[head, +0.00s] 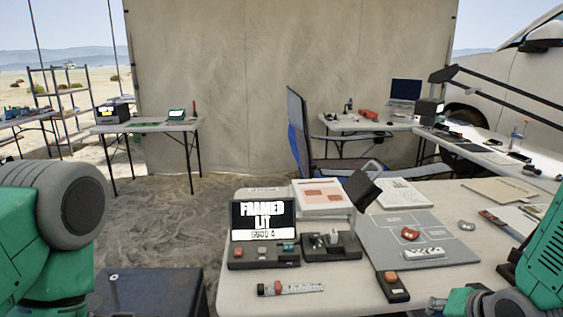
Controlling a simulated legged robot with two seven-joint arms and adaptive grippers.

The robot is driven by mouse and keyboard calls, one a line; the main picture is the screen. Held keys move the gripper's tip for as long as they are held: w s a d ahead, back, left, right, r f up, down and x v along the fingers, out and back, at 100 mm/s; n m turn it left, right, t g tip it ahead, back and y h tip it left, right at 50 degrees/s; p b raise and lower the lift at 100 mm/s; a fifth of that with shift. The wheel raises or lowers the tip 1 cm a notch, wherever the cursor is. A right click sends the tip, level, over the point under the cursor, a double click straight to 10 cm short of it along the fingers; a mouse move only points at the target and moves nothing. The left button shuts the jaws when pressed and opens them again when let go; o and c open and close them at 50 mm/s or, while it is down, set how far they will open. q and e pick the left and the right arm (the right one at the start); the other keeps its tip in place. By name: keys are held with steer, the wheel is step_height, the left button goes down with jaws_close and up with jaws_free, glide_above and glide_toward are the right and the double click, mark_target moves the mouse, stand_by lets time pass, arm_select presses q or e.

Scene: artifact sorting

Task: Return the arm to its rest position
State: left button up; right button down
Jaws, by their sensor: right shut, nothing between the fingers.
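My right arm (540,262) comes in at the lower right corner, green with grey parts. Its gripper (468,302) is low at the bottom edge, over the near right part of the table (355,290), partly cut off by the frame. It is shut and holds nothing. My left arm (40,235) shows at the left edge as a green link with a large grey round joint. The left gripper is out of view.
The table holds a lit screen (263,218), a grey board (375,245) with a red piece (410,234) and a scale bar (423,254), and a small dark device (392,286). A dark case (150,290) stands left of the table. A blue chair (298,135) is behind.

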steer(key=s+a+f+n+g, duration=0.1)
steer(key=s+f+n+g, duration=0.1)
steer(key=s+f, duration=0.4)
steer(key=s+a+f+n+g+h, duration=0.1)
steer(key=s+f, duration=0.5)
steer(key=s, duration=0.6)
steer(key=s+f+n+g, duration=0.4)
steer(key=s+f, duration=0.2)
steer(key=s, duration=0.3)
steer(key=shift+s+a+f+g, duration=0.3)
steer(key=shift+s+a+g, duration=0.05)
steer(key=shift+a+g, duration=0.05)
steer(key=shift+w, duration=0.1)
